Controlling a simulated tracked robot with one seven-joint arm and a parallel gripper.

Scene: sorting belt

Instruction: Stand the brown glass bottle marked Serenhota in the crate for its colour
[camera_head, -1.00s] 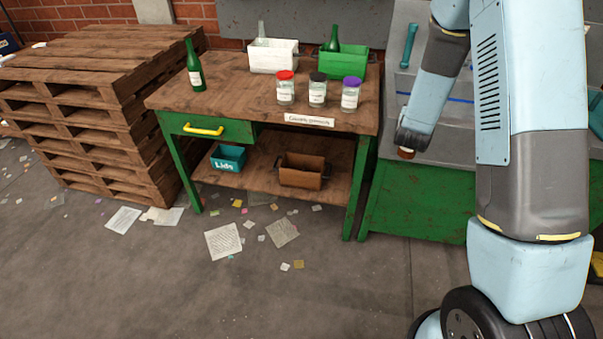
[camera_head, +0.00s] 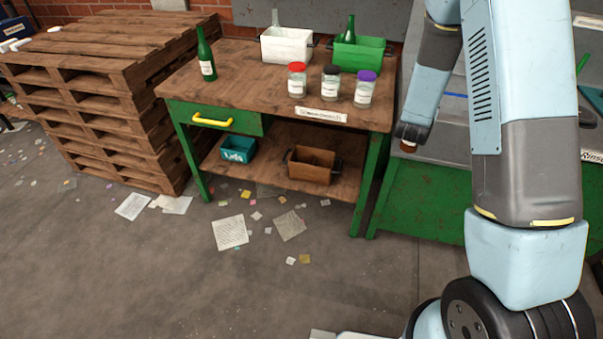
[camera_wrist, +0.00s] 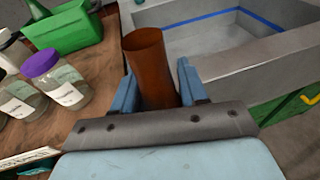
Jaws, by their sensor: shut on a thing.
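My gripper (camera_wrist: 155,93) is shut on a brown glass bottle (camera_wrist: 147,62), whose brown end sticks up between the fingers in the wrist view. In the head view only a small brown end of the bottle (camera_head: 407,147) shows below my gripper (camera_head: 410,138). Its label is hidden. A brown crate (camera_head: 311,166) stands on the lower shelf of the green table and looks empty. A white crate (camera_head: 287,46) holding a clear bottle and a green crate (camera_head: 358,54) holding a green bottle stand on the tabletop. My gripper is right of the table, beside the sink.
A green bottle (camera_head: 206,54) and jars with red (camera_head: 297,80), black (camera_head: 330,83) and purple (camera_head: 365,89) lids stand on the table. A teal Lids box (camera_head: 238,149) is left of the brown crate. Pallets (camera_head: 110,90) are stacked at left. Papers litter otherwise open floor.

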